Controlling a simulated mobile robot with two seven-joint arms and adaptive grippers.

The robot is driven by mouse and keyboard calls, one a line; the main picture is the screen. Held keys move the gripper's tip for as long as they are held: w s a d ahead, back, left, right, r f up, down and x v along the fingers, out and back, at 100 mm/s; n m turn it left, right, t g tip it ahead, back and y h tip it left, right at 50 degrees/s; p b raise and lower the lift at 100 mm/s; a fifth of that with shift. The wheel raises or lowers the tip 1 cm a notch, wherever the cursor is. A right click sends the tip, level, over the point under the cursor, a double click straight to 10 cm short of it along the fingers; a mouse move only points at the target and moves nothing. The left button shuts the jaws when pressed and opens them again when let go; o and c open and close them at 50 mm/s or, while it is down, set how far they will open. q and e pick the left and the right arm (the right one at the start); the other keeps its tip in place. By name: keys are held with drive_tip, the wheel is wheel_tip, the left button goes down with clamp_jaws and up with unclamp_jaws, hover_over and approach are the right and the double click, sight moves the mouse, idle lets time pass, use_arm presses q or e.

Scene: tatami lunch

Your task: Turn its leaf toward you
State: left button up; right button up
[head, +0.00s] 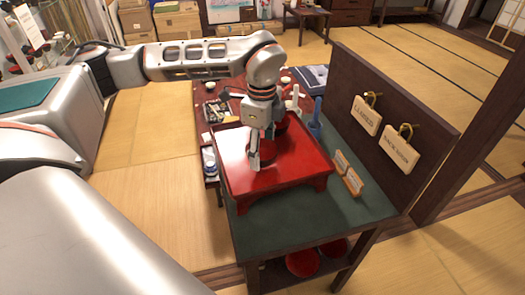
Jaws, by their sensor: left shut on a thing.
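My left gripper (255,162) reaches down over a red footed tray (303,175) on the green-topped table. It is shut on a dark red, rounded thing, seemingly a lacquer bowl (267,155), mostly hidden by the fingers. The bowl is at or just above the tray surface; I cannot tell which. Another dark, rounded shape shows partly behind the gripper. No leaf can be made out on the bowl at this size. My right gripper is not in view.
A dark upright panel (432,118) with two hanging wooden signs borders the table's right side. The tray's front is clear.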

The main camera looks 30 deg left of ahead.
use_arm(q)
drive_tip(key=n, duration=0.6)
drive_tip(key=shift+n, duration=0.4)
drive_tip(key=n, duration=0.4)
drive_tip(key=shift+f+n, duration=0.1)
drive_tip(key=shift+n, duration=0.7)
drive_tip(key=shift+f+b, duration=0.35)
drive_tip(key=shift+f, duration=0.3)
drive_tip(key=shift+f, duration=0.25)
drive_tip(key=o, duration=1.2)
